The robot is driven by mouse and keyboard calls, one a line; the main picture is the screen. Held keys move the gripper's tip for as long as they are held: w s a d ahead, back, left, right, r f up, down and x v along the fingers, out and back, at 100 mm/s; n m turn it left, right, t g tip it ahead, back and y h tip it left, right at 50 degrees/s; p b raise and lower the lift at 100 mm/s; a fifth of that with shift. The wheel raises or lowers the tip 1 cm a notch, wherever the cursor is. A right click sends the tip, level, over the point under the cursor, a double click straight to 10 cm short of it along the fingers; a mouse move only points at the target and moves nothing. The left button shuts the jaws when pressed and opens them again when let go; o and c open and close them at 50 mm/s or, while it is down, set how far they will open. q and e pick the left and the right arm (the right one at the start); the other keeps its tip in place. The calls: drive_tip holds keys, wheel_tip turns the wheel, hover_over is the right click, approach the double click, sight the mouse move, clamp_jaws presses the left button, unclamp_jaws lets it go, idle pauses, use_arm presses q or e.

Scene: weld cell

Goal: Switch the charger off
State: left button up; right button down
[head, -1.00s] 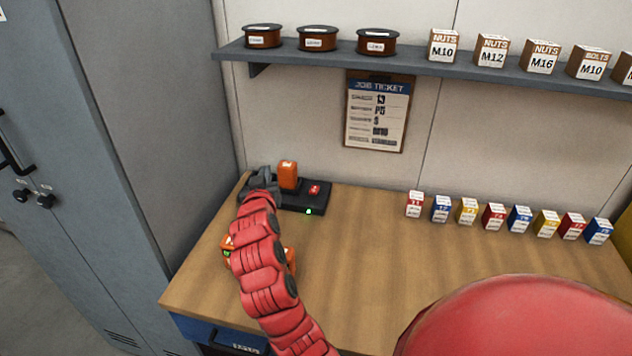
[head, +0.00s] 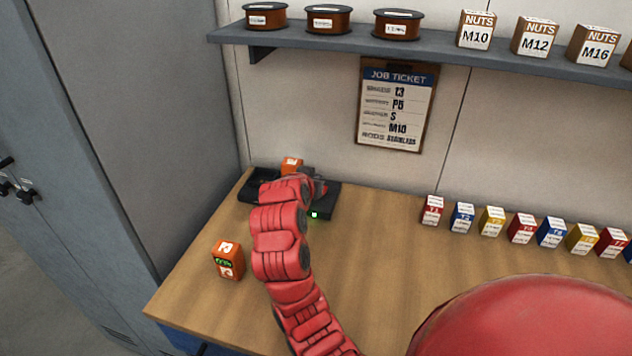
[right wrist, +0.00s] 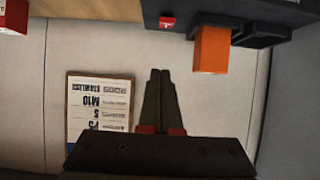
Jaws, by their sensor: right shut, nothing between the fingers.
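The black charger (head: 257,190) stands at the back left of the bench, with a green light (head: 314,214) lit on its front. An orange battery (head: 291,164) sits in it and also shows in the right wrist view (right wrist: 212,50). The charger's red switch (right wrist: 167,22) shows in the right wrist view; my gripper and wrist largely cover that area in the head view. My right gripper (right wrist: 160,74) is shut and empty, its fingertips pointing toward the switch side of the charger; contact cannot be told. In the head view it is over the charger's right part (head: 314,180). My left gripper is not in view.
Another orange battery (head: 228,260) stands on the bench (head: 400,270), left of my arm. A row of small coloured boxes (head: 521,228) stands at the right. A job ticket (head: 396,105) hangs below the shelf (head: 430,52). A grey cabinet (head: 120,120) borders the left.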

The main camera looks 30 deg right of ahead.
drive_tip(key=p+x, duration=0.2)
drive_tip(key=x, duration=0.5)
drive_tip(key=shift+w+d, duration=0.15)
drive_tip(key=shift+d, duration=0.05)
drive_tip(key=f, duration=0.2)
drive_tip(key=f+p, duration=0.1)
drive_tip(key=shift+a+f, duration=0.15)
drive_tip(key=shift+a, duration=0.1)
drive_tip(key=shift+a+f, duration=0.1)
drive_tip(key=shift+f, duration=0.4)
